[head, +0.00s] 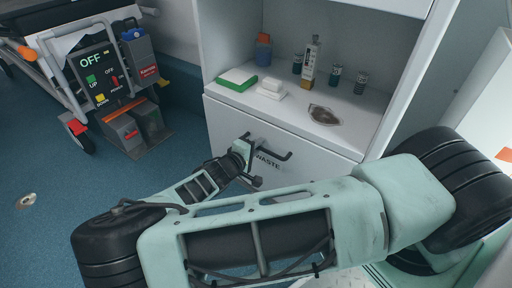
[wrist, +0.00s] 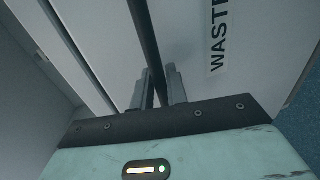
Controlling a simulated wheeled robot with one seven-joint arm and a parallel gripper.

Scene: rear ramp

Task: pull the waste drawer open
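The waste drawer (head: 315,155) is the white front below the cabinet's open shelf, with a WASTE label. It looks flush with the cabinet in the head view. Its black bar handle (head: 272,149) stands out from the front; my arm hides the lower part of the drawer. My gripper (head: 246,160) is at the left part of the handle. In the wrist view the handle (wrist: 145,35) runs down between the two grey fingers of my gripper (wrist: 159,78). The fingers are close together on either side of the bar and look shut on it. The label (wrist: 219,43) is to the right.
A wheeled stretcher (head: 95,75) with a control panel stands at the left.

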